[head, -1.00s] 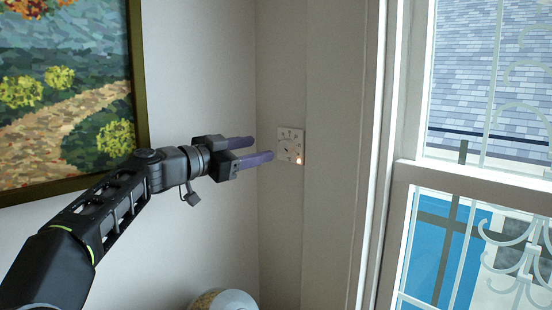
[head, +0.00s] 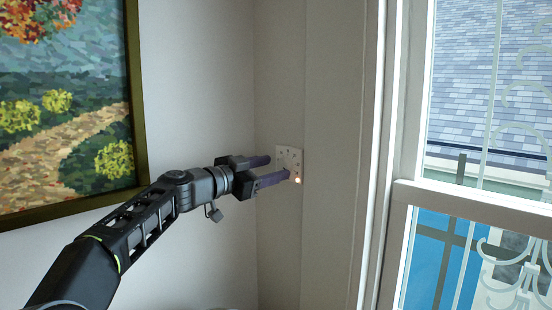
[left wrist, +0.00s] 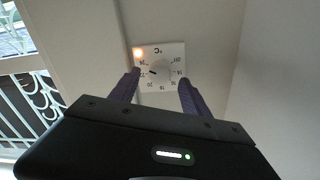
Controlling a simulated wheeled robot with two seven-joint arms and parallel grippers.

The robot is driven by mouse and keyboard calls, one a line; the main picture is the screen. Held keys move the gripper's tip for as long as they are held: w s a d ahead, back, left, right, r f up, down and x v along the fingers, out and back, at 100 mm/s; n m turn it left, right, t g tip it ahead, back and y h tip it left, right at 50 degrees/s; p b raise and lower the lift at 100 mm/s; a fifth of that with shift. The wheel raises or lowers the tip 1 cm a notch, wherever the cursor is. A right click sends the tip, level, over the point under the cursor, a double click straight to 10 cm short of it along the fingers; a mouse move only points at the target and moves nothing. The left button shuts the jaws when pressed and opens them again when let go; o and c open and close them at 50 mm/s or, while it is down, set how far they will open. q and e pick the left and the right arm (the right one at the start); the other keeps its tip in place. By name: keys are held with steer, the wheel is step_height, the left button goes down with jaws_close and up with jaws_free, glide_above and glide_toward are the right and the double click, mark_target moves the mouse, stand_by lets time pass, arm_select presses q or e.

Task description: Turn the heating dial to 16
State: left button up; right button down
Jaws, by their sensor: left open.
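The heating dial (head: 291,156) is a small white square plate on the wall by the corner, with an orange light at its lower right in the head view. The left wrist view shows the dial (left wrist: 161,66) upside down, with °C, a ring of numbers and a round knob. A dark pointer mark on the knob points left in that view, roughly towards 22 to 24. My left gripper (head: 278,167) is open. Its purple fingers reach to the plate and partly cover it; in the left wrist view the fingers (left wrist: 158,82) straddle the knob. Contact cannot be told. My right gripper is out of view.
A framed landscape painting (head: 65,105) hangs on the left wall. A window with a white frame (head: 480,205) is at the right. The wall between the dial and the window is bare.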

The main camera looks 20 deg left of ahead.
arm_select(q)
steer(key=shift+p+x, duration=0.3)
steer(key=shift+x, duration=0.7)
steer(key=shift+c, duration=0.3)
jaws_close()
